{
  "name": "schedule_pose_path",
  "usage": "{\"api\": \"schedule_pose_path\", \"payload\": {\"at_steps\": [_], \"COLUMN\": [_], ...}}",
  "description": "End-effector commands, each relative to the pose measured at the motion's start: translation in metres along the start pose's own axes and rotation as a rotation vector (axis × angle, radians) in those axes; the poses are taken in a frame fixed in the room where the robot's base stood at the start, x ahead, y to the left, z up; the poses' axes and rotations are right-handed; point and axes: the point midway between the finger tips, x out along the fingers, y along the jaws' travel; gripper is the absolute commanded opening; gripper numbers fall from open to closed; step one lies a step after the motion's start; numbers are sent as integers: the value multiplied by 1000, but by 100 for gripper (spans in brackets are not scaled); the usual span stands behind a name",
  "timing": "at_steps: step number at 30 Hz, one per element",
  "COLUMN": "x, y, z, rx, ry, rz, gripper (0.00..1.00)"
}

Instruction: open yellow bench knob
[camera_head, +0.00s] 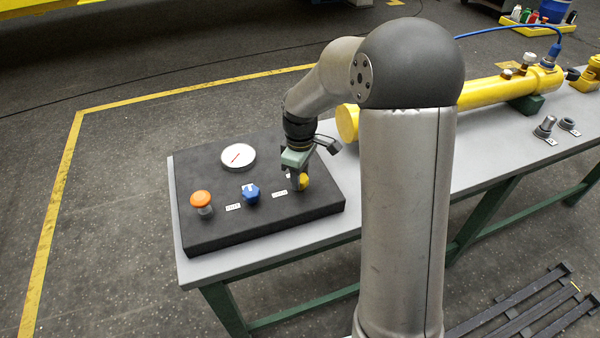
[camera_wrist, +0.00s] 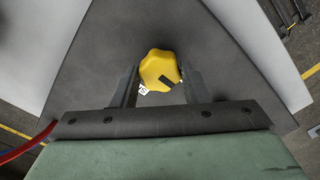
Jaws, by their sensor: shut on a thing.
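The yellow knob (camera_wrist: 158,69) sits on the dark panel (camera_wrist: 95,75) between my gripper's two fingers in the wrist view. A black mark shows on its lower right, and a small white label is partly visible at its lower left. In the head view the yellow knob (camera_head: 304,181) is at the panel's right side, partly hidden by my gripper (camera_head: 297,181). My gripper points down at it and is shut on it, one finger on each side.
A yellow cylinder (camera_head: 485,91) lies on the grey bench (camera_head: 480,147) to the right. Small grey fittings (camera_head: 545,127) stand near it.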

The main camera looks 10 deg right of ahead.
Motion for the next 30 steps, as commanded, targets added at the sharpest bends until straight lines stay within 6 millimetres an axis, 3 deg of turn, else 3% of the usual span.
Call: {"api": "schedule_pose_path", "payload": {"at_steps": [12, 13, 15, 25, 30], "x": [-1, -1, -1, -2, -23], "y": [0, 0, 0, 0, 1], "z": [0, 0, 0, 0, -1], "rx": [-10, -10, -9, -8, -8], "ry": [1, 1, 1, 1, 3], "rz": [2, 2, 2, 2, 5], "gripper": [18, 43, 62, 62, 62]}}
